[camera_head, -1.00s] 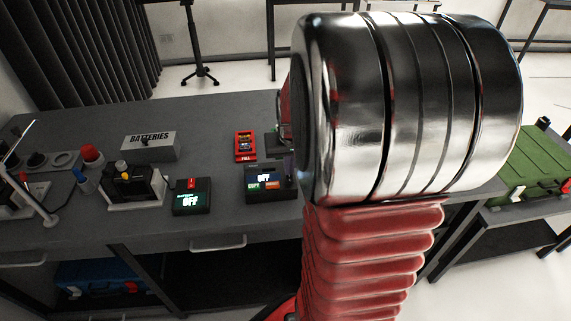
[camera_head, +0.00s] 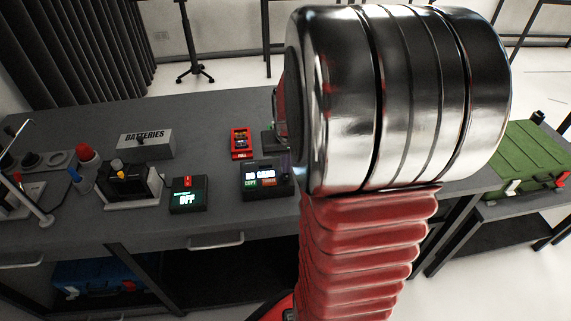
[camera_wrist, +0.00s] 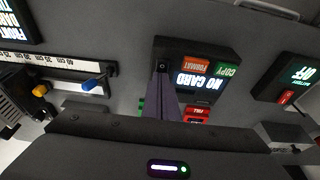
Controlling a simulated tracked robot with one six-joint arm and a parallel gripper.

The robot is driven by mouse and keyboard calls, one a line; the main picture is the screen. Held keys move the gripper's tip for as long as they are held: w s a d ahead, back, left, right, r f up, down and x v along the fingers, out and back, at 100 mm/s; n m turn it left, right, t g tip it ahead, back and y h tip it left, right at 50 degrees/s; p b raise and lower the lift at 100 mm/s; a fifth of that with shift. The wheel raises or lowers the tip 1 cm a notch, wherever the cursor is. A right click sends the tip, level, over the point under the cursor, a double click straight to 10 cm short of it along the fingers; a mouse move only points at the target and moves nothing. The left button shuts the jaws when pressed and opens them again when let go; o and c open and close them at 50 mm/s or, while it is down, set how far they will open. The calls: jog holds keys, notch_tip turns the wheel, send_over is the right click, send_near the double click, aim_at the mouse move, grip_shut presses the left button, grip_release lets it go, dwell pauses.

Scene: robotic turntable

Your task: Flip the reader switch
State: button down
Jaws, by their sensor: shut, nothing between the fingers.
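The reader (camera_head: 262,190) is a dark box on the workbench, just left of my arm in the head view. Its screen reads NO CARD, with a green COPY and a red-orange FORMAT label. It also shows upside down in the wrist view (camera_wrist: 205,62). A small dark switch (camera_wrist: 165,67) sits at the reader's corner. My gripper (camera_wrist: 164,76) is shut and empty, its purple-grey fingertips right at the switch. I cannot tell whether they touch it. In the head view my arm hides most of the gripper.
Left of the reader stands a box reading OFF (camera_head: 188,200) with a red switch. A red device (camera_head: 241,143) lies behind it. A BATTERIES box (camera_head: 146,145) and a black device on a white base (camera_head: 133,193) stand farther left. A green case (camera_head: 525,155) is at right.

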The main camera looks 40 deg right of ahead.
jog(key=shift+s+a, duration=0.4)
jog(key=shift+s, duration=0.15)
jog(key=shift+r, duration=0.1)
jog(key=shift+r, duration=0.4)
jog(key=s+a+v, duration=0.1)
jog(key=v, duration=1.2)
jog(key=shift+s+f, duration=0.2)
jog(key=shift+f, duration=0.1)
jog(key=shift+f, duration=0.1)
jog(key=s+a+n+t+y, duration=0.1)
jog(key=s+a+n, duration=0.1)
jog(key=a, duration=0.9)
jog(key=s+a+r+n+t, duration=0.1)
jog(key=a+n, duration=0.3)
jog(key=a, duration=0.7)
jog(key=shift+s+a+n+t+y, duration=0.4)
jog(key=shift+s+t, duration=0.1)
jog(key=shift+s, duration=0.2)
